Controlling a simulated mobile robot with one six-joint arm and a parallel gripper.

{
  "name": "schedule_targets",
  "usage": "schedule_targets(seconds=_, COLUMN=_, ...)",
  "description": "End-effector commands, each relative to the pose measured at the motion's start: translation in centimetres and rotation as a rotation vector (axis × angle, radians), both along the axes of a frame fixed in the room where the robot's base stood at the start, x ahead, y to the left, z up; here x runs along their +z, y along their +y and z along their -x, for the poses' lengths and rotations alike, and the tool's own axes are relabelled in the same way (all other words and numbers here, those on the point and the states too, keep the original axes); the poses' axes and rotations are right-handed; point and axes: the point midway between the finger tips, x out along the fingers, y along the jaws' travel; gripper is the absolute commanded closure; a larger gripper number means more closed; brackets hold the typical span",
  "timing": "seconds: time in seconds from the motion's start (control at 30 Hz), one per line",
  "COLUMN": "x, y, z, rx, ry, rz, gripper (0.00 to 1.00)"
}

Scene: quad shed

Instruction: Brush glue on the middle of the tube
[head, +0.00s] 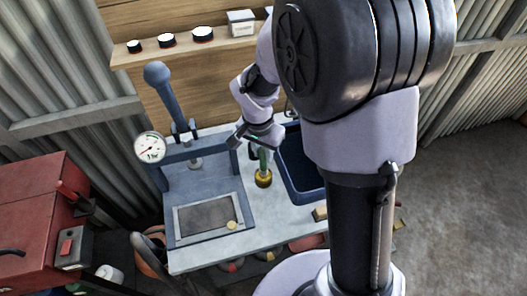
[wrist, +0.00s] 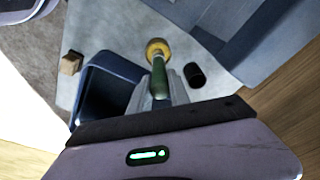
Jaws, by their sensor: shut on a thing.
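My gripper (head: 262,141) is shut on a green handle (wrist: 159,84), seemingly the glue brush, over the middle of the bench. The handle runs down to a small round yellow pot (head: 263,179), which stands on the bench top. The yellow pot also shows in the wrist view (wrist: 157,46), just past the fingertips (wrist: 160,92). The handle's lower end meets the pot, so any bristles are hidden. I cannot tell whether the brush end is inside it. I cannot pick out the tube with certainty in either view.
A blue press (head: 177,170) with a gauge (head: 150,147) and a framed plate (head: 188,238) stands left of the pot. A deep blue bin (head: 291,178) is to the right. A small tan block (wrist: 70,62) and a short black cylinder (wrist: 196,75) are nearby.

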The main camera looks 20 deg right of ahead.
Motion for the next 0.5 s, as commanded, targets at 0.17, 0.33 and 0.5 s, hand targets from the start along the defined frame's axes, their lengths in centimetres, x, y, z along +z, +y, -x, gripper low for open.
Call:
schedule_targets(seconds=0.17, x=-0.16, y=0.00, z=0.13, rx=0.000, ry=0.004, rz=0.000, gripper=1.00)
schedule_targets(seconds=0.33, x=-0.18, y=0.00, z=0.14, rx=0.000, ry=0.004, rz=0.000, gripper=1.00)
schedule_targets(seconds=0.5, x=0.28, y=-0.01, z=0.14, rx=0.000, ry=0.004, rz=0.000, gripper=1.00)
